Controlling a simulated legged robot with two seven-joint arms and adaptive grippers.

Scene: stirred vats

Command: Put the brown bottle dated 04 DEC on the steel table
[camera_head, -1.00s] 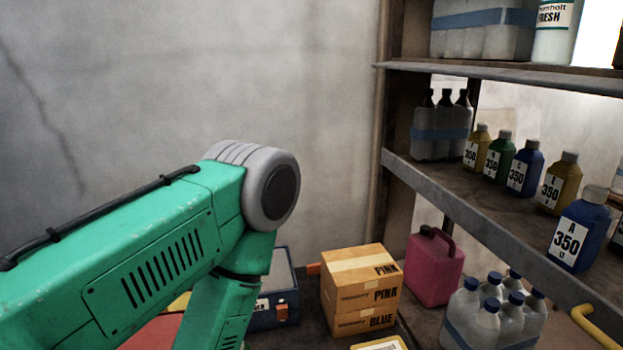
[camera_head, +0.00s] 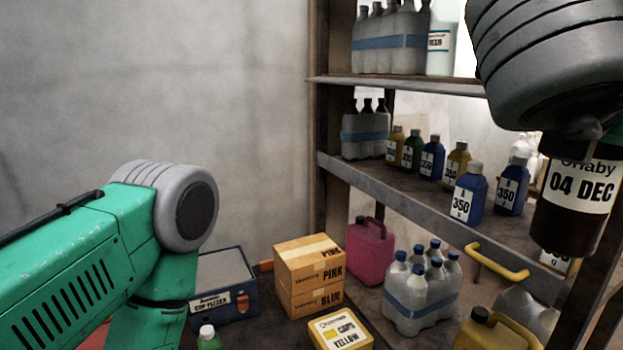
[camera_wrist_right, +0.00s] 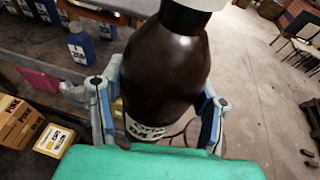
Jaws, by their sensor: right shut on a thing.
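The brown bottle (camera_head: 568,228) hangs at the right edge of the head view, below a grey joint of my right arm. Its white label reads 04 DEC, and its top is hidden there. In the right wrist view the same dark brown bottle (camera_wrist_right: 165,70) has a white cap, cut by the top edge. My right gripper (camera_wrist_right: 160,100) is shut on it, with a blue-grey finger on each side of its body. My left arm shows at the left of the head view, but its gripper is out of sight. I see no steel table in these frames.
A shelf rack (camera_head: 400,182) holds blue, yellow and green 350 bottles. Below stand a pink jerrycan (camera_head: 370,252), a pack of clear bottles (camera_head: 420,295), cardboard boxes (camera_head: 309,270) and a blue case (camera_head: 225,285). Open floor (camera_wrist_right: 255,95) shows in the right wrist view.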

